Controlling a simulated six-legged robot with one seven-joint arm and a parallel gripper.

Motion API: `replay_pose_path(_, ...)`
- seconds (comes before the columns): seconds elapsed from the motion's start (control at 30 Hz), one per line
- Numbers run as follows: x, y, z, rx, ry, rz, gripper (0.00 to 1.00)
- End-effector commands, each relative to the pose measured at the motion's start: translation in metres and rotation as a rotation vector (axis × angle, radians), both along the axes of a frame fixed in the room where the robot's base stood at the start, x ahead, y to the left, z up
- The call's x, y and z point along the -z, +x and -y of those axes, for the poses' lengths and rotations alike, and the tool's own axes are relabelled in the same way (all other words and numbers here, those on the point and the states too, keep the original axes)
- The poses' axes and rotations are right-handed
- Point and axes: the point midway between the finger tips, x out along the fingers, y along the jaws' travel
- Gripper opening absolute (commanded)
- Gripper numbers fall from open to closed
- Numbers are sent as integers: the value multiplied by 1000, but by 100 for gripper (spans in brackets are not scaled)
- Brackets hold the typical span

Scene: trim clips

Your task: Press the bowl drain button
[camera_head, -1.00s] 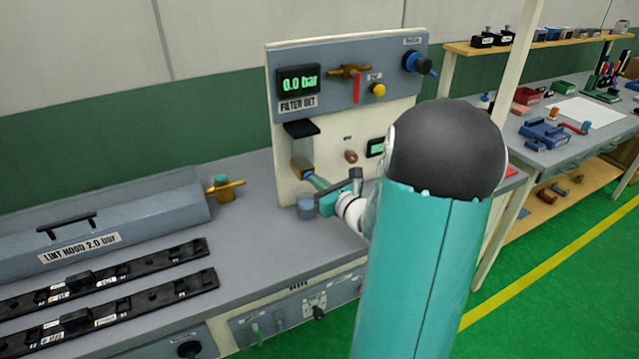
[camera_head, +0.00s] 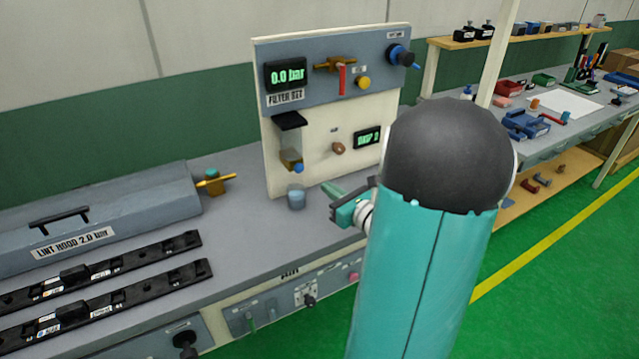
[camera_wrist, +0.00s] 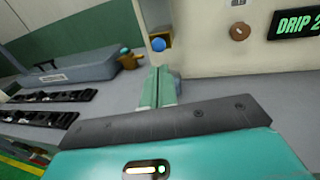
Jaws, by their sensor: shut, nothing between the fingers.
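The bowl drain button looks to be the small blue knob (camera_head: 299,168) at the foot of the filter bowl, beside the bowl's brass-coloured base (camera_head: 289,158). It also shows in the wrist view (camera_wrist: 158,44), in front of the base. My gripper (camera_head: 331,192) is shut and empty, with its green fingers together. It is to the right of and below the knob, apart from it in the head view. In the wrist view the fingertips (camera_wrist: 160,70) point up towards the knob, a little below it in the picture.
A clear cup (camera_head: 296,197) stands on the bench below the bowl. The panel (camera_head: 270,125) carries a "0.0 bar" display (camera_head: 286,74), a red lever (camera_head: 341,79), a yellow button (camera_head: 363,83), a brown knob (camera_head: 338,149) and a "DRIP" display (camera_head: 367,138). The lint hood (camera_head: 100,215) is left.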

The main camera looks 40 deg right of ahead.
Motion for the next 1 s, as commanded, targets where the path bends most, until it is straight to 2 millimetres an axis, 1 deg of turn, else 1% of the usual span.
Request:
replay_pose_path(0.03,-1,-11,0,4,-1,0,0)
replay_pose_path(0.1,-1,-23,0,5,0,-1,0)
replay_pose_path(0.2,-2,-34,-2,3,-1,1,0)
replay_pose_path(0.3,-1,-40,-2,3,1,0,0)
replay_pose_path(0.9,-2,-44,-4,2,0,1,0)
replay_pose_path(0.97,-2,-42,-7,-8,-7,-3,0)
replay_pose_path(1.0,-4,-39,-13,-28,-17,-8,0)
